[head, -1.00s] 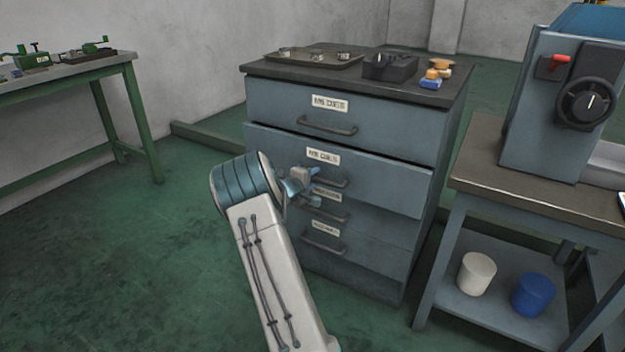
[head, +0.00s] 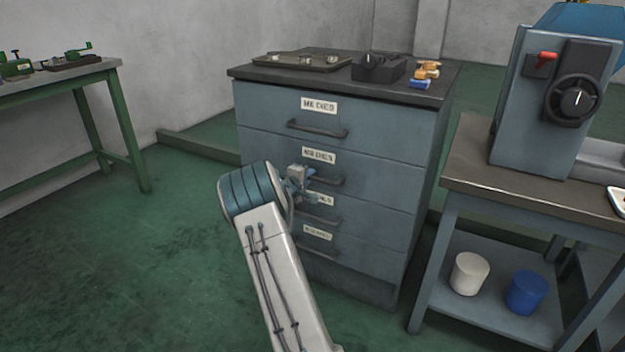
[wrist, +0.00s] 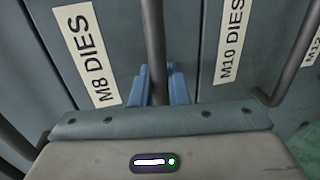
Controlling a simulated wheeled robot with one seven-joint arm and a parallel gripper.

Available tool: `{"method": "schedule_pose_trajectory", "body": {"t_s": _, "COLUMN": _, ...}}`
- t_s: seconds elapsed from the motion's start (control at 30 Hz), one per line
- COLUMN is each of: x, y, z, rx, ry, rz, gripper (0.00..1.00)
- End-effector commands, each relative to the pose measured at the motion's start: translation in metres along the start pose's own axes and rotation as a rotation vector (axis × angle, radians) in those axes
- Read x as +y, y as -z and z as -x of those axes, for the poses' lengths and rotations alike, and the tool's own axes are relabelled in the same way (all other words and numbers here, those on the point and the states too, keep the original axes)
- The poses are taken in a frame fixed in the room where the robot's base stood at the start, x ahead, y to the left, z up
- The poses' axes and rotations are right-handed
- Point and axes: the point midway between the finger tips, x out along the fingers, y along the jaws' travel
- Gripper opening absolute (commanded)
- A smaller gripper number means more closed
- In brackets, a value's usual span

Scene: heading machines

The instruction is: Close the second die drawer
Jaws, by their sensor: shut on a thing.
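The second die drawer (head: 385,197), labelled M8 DIES, is in the blue-grey cabinet and looks flush with the drawers above and below it in the head view. My gripper (head: 303,182) is at the left part of its dark bar handle (head: 332,182). In the wrist view the two blue fingers of my gripper (wrist: 158,80) are shut on the handle (wrist: 154,40), one on each side. The M8 DIES label (wrist: 87,55) is left of the handle there. My arm hides the left end of the lower drawers in the head view.
The top drawer (head: 390,130) and the lower drawers look shut. A tray (head: 265,62), a black block and small colored parts lie on the cabinet top. A machine bench (head: 460,185) stands close on the right. The floor on the left is open.

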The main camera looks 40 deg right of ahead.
Motion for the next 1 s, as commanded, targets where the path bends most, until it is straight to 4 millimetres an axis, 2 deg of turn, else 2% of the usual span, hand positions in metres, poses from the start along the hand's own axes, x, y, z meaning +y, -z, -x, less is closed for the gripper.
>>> {"method": "schedule_pose_trajectory", "body": {"t_s": 0.07, "x": 0.004, "y": -0.001, "z": -0.003, "rx": 0.000, "ry": -0.007, "rz": 0.000, "gripper": 0.00}}
{"method": "schedule_pose_trajectory", "body": {"t_s": 0.1, "x": 0.005, "y": -0.001, "z": -0.003, "rx": 0.000, "ry": -0.008, "rz": -0.001, "gripper": 0.17}}
{"method": "schedule_pose_trajectory", "body": {"t_s": 0.17, "x": 0.005, "y": -0.002, "z": -0.003, "rx": 0.000, "ry": -0.008, "rz": 0.000, "gripper": 0.32}}
{"method": "schedule_pose_trajectory", "body": {"t_s": 0.43, "x": 0.004, "y": 0.000, "z": -0.001, "rx": 0.001, "ry": -0.007, "rz": 0.000, "gripper": 0.32}}
{"method": "schedule_pose_trajectory", "body": {"t_s": 0.57, "x": 0.004, "y": 0.001, "z": 0.006, "rx": 0.003, "ry": -0.005, "rz": 0.000, "gripper": 0.32}}
{"method": "schedule_pose_trajectory", "body": {"t_s": 0.73, "x": 0.005, "y": 0.001, "z": 0.032, "rx": 0.004, "ry": -0.004, "rz": 0.001, "gripper": 0.32}}
{"method": "schedule_pose_trajectory", "body": {"t_s": 1.0, "x": 0.005, "y": 0.001, "z": 0.093, "rx": 0.004, "ry": -0.004, "rz": 0.000, "gripper": 0.32}}
